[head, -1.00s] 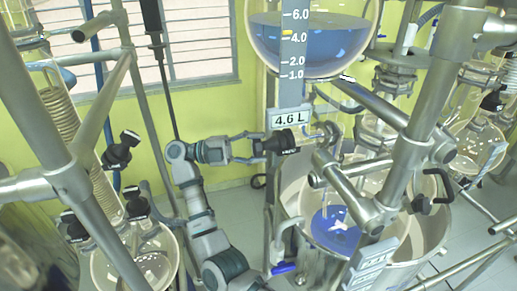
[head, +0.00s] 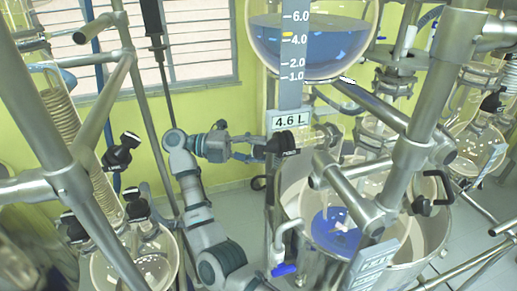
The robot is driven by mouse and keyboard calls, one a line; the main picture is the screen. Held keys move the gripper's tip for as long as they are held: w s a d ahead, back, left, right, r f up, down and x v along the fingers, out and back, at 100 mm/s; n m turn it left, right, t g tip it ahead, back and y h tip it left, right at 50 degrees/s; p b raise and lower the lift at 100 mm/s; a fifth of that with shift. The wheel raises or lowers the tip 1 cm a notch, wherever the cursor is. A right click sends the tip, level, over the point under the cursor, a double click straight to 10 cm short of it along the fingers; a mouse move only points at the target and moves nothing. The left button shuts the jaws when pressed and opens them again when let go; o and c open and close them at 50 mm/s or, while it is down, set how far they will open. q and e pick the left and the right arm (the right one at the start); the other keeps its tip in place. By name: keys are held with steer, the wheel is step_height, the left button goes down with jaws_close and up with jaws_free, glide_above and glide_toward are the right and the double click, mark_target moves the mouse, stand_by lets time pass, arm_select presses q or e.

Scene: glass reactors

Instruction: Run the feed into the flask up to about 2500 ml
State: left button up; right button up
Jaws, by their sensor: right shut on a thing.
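The round glass feed vessel (head: 352,22) with blue liquid hangs at the top centre. A grey scale (head: 293,40) and a "4.6 L" sign (head: 290,121) are in front of it. A black valve handle (head: 285,144) sits just below the sign. My right gripper (head: 262,147) is shut on this handle from the left. The flask (head: 318,196) stands below in a steel pot, with blue liquid (head: 328,236) low inside. Its graduations cannot be read. My left gripper is not in view.
Steel frame tubes (head: 409,150) cross in front of the flask at right. A coil condenser (head: 65,115) and another glass flask (head: 150,262) stand at left. A blue-handled tap (head: 284,269) is low, beside the steel pot (head: 430,235).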

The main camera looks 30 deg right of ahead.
steer(key=shift+a+f, duration=0.1)
steer(key=shift+f, duration=0.25)
